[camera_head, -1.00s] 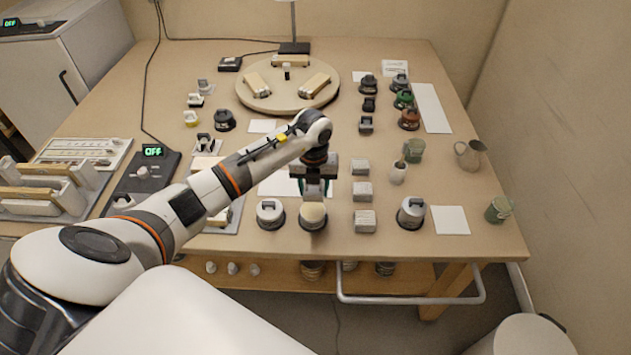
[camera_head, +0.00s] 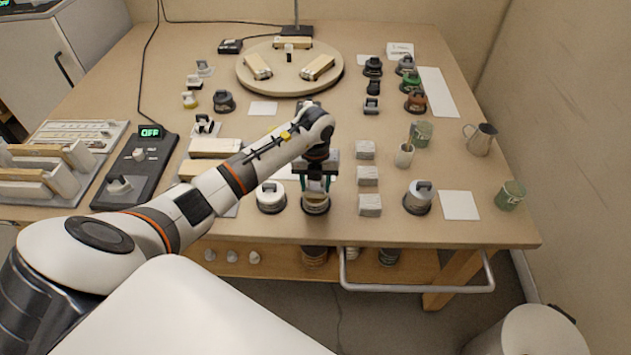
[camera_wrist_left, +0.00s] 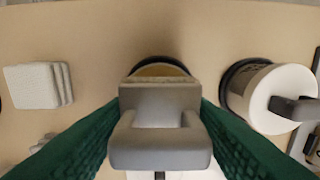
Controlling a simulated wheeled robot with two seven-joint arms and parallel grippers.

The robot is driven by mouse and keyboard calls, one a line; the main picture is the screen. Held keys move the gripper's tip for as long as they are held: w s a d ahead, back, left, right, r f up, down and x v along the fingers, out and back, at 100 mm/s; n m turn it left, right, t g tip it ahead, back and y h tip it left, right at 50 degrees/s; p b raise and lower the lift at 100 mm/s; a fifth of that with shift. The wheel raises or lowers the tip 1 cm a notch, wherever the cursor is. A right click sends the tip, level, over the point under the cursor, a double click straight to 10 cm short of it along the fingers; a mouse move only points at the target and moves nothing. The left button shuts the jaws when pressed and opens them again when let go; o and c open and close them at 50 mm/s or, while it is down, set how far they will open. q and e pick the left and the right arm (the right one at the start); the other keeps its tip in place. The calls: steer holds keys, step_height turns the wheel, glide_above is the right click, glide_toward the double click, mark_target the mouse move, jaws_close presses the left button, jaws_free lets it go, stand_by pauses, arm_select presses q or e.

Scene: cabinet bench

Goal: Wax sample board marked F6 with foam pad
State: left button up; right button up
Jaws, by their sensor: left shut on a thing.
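My left gripper (camera_head: 316,185) is shut on a grey foam pad (camera_wrist_left: 158,130) with a loop handle, which shows large between the green fingers in the left wrist view. The pad is over an open tin (camera_head: 316,206) near the bench's front edge. Yellowish content shows in the tin (camera_wrist_left: 160,70) behind the pad. I cannot tell whether the pad touches it. Pale wooden boards (camera_head: 215,148) lie left of my arm, partly hidden by it. No F6 mark is legible. My right gripper is not in view.
White-lidded tins stand left (camera_head: 270,197) and right (camera_head: 418,197) of the open tin. Grey blocks (camera_head: 368,176) stand in a column to its right. A round turntable (camera_head: 290,85) with wooden blocks is at the back. A black switch box (camera_head: 135,170) sits left.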

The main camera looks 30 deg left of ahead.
arm_select(q)
steer(key=shift+f+b, duration=0.3)
steer(key=shift+f, duration=0.3)
stand_by(1.6)
steer(key=shift+r+p, duration=2.9)
steer(key=shift+r, duration=0.7)
